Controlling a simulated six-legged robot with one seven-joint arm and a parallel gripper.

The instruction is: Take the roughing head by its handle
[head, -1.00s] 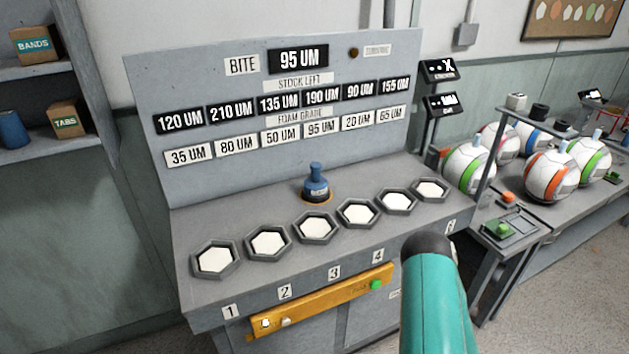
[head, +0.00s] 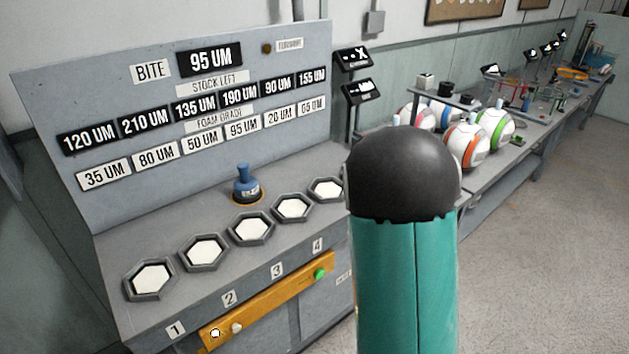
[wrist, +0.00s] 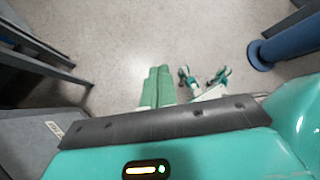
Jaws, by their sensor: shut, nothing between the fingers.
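The roughing head (head: 246,186) has a blue, knobbed handle and stands upright in an orange-ringed seat on the grey bench, behind the row of hexagonal wells. It is in the head view only, with nothing touching it. My gripper (wrist: 158,72) shows in the wrist view as two green fingers side by side, shut and empty, with bare floor beyond them. The gripper is out of the head view, where my teal arm link with its dark cap fills the middle right, apart from the roughing head.
Hexagonal wells with white pads (head: 202,252) line the bench front; my arm hides its right end. A yellow bar with a green button (head: 320,274) is on the front face. A labelled panel (head: 110,85) rises behind. A table with balls (head: 494,128) stands right; floor there is clear.

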